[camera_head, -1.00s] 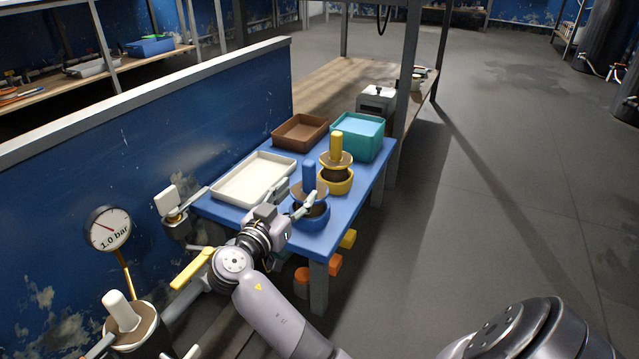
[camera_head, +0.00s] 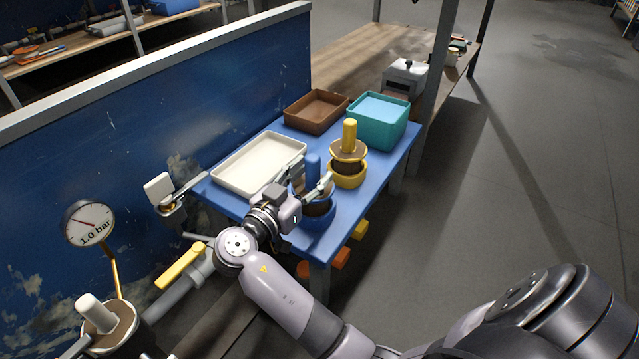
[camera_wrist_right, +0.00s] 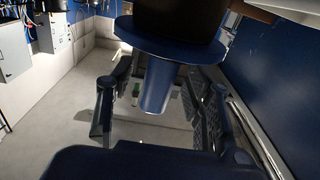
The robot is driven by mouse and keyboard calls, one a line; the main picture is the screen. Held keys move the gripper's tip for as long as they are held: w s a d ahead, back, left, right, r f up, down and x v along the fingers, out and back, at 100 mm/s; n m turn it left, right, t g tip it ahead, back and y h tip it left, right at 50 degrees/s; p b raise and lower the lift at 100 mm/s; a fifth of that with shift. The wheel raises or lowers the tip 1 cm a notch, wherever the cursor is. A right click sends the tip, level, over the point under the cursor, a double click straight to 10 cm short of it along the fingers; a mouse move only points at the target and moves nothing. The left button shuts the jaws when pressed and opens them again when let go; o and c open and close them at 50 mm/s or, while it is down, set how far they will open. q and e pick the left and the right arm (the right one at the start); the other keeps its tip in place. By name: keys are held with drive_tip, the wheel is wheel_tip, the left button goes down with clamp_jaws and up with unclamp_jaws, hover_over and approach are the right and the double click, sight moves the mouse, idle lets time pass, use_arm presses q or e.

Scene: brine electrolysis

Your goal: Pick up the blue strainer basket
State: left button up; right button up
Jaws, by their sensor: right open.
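The blue strainer basket, with an upright blue handle (camera_head: 313,168) and a dark body (camera_head: 318,208), stands in a blue ring-shaped holder (camera_head: 318,223) at the near end of the blue table. My right gripper (camera_head: 308,176) is open, with its fingers on either side of the blue handle. In the right wrist view the blue handle (camera_wrist_right: 160,88) hangs between the two spread finger pads, with a gap beside each. The basket's blue top disc and dark body show at the upper edge of that view. My left gripper is not in view.
A yellow-handled strainer basket (camera_head: 349,135) stands in a yellow holder (camera_head: 347,178) just behind. A white tray (camera_head: 228,184), a brown tray (camera_head: 297,123) and a teal bin (camera_head: 369,136) are on the blue table (camera_head: 345,212). A pressure gauge (camera_head: 88,223) stands left.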

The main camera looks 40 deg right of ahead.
drive_tip(key=shift+a, duration=0.1)
clamp_jaws()
idle(0.5)
drive_tip(key=shift+r, duration=0.1)
idle(0.3)
